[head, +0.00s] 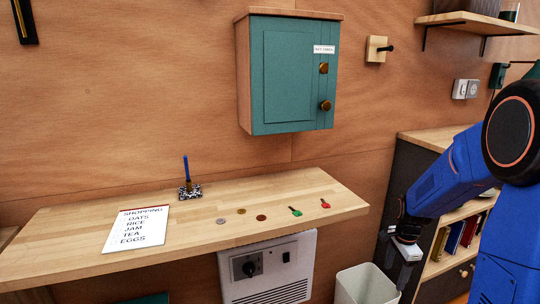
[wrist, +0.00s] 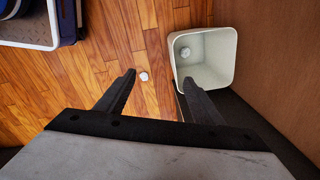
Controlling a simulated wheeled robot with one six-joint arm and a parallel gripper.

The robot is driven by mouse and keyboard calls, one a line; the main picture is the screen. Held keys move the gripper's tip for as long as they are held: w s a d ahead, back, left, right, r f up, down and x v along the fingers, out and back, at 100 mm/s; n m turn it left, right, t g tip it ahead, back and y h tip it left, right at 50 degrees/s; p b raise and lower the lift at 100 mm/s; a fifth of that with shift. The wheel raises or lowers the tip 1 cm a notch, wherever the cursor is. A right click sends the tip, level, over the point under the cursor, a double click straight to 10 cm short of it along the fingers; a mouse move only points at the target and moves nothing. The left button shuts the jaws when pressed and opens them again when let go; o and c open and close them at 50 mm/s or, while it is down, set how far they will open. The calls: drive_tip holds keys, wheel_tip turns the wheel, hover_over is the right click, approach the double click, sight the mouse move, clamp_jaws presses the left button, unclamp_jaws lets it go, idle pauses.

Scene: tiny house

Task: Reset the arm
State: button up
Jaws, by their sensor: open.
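My gripper (wrist: 160,77) is open and empty, with its two dark fingers apart and pointing down toward the wooden floor. My blue arm is at the right of the head view, bent downward, and the gripper end shows low beside the counter's right end, partly blocked by the arm. In the wrist view the right fingertip overlaps the near left edge of the pale bin (wrist: 231,60); whether they touch I cannot tell. A small white ball (wrist: 143,76) lies on the floor beyond and between the fingertips.
A wooden counter (head: 110,265) holds a shopping list (head: 138,228), a blue pen in a holder (head: 187,180), coins and two keys. A teal key cabinet (head: 290,80) hangs above. The bin (head: 366,285) stands right of a white heater (head: 268,268). A bookshelf (head: 425,140) is close behind my arm.

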drive_tip(key=s+a+r+n+t, duration=0.2)
drive_tip(key=s+a+r+n, duration=0.6)
drive_tip(key=s+r, duration=0.5)
drive_tip(key=s+a+r+n+t, duration=0.1)
drive_tip(key=s+a+r+n, duration=0.1)
drive_tip(key=s+n, duration=0.2)
drive_tip(key=s+a+r+n+t, duration=0.1)
drive_tip(key=s+n, duration=0.4)
drive_tip(key=s, duration=0.6)
drive_tip(key=shift+a+r+n, duration=0.3)
drive_tip(key=shift+a+r, duration=0.6)
drive_tip(key=shift+r, duration=0.25)
drive_tip(key=shift+s, duration=0.1)
